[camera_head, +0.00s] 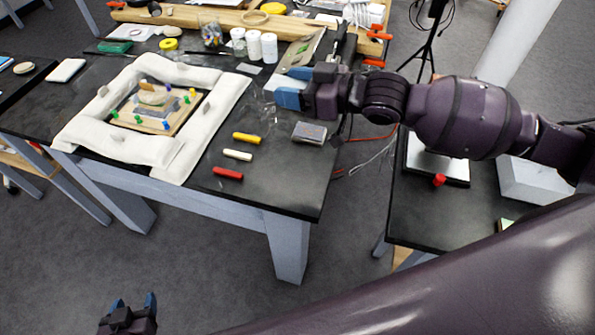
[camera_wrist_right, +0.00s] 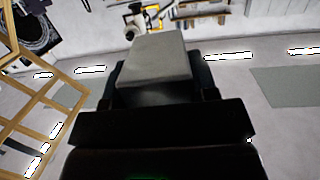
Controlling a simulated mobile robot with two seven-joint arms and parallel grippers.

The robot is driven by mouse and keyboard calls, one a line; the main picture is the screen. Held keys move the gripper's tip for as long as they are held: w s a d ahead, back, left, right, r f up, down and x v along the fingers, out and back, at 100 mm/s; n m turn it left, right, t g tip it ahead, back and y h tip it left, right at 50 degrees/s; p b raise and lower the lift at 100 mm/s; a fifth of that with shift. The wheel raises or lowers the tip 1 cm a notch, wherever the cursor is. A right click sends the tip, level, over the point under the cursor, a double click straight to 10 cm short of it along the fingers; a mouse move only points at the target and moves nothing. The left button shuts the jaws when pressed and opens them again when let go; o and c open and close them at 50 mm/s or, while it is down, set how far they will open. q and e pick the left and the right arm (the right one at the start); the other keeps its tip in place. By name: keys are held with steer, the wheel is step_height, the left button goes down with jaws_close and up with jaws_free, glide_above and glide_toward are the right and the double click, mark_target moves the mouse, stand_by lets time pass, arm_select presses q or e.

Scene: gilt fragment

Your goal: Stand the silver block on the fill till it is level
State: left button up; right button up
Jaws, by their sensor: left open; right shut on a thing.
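My right gripper (camera_head: 293,86), with blue fingertips, is above the right part of the black table. My left gripper (camera_head: 127,312) is open and empty, low at the bottom left, over the floor.
White padding (camera_head: 212,112) rings the work piece. Yellow, white and red sticks (camera_head: 228,173) and a grey box (camera_head: 309,132) lie to its right. White jars (camera_head: 254,45) and wood stand behind. A second table (camera_head: 430,215) is at right.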

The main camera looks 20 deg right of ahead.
mark_target(301, 174)
steer(key=shift+s+d+f+n+g+y, duration=0.3)
steer(key=shift+s+d+f, duration=0.2)
steer(key=shift+d+f, duration=0.35)
steer(key=shift+s+a, duration=0.25)
steer(key=shift+s, duration=0.4)
steer(key=shift+a, duration=0.1)
steer(key=shift+f+g, duration=0.2)
steer(key=shift+g, duration=0.1)
step_height(301, 174, down, 19)
steer(key=shift+f+b, duration=0.1)
steer(key=shift+b, duration=0.8)
